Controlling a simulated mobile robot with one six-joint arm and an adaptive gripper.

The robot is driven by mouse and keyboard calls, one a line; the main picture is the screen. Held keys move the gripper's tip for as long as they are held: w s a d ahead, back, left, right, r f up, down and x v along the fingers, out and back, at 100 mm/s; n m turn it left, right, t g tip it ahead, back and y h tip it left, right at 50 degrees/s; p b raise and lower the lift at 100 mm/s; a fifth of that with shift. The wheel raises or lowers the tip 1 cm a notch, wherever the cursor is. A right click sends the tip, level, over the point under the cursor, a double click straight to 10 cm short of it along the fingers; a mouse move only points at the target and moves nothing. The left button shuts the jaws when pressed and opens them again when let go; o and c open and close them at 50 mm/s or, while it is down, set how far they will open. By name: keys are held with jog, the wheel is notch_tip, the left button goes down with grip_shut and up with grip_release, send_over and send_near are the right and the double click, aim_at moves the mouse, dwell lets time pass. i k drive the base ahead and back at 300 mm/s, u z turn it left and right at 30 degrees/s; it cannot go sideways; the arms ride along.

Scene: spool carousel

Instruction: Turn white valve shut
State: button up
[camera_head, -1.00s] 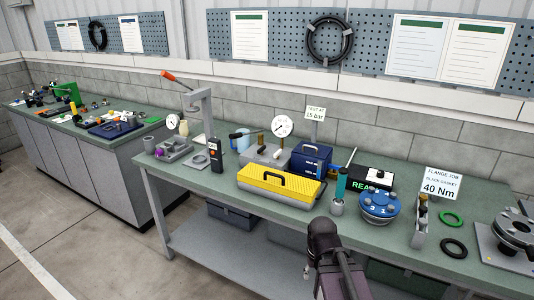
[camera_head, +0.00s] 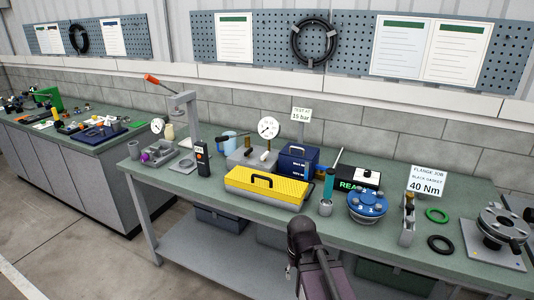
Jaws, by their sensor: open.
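I cannot make out a white valve for certain in the head view. A grey block or tank (camera_head: 242,159) stands on the near bench, with a white-faced pressure gauge (camera_head: 268,128) and small brass-coloured fittings at its top; any small valve there is too small to tell. My dark arm (camera_head: 318,273) rises at the bottom centre, in front of the bench edge. My gripper does not show.
The near bench (camera_head: 468,182) holds a yellow toolbox (camera_head: 266,189), a blue case (camera_head: 297,163), a blue flange (camera_head: 367,205), a green ring (camera_head: 437,215), a black ring (camera_head: 441,244) and a press with a red-tipped lever (camera_head: 152,79). A second bench (camera_head: 63,159) stands at left.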

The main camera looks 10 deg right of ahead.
aim_at(264, 158)
jog(key=z, duration=0.05)
jog(key=i, duration=0.95)
jog(key=u, duration=0.05)
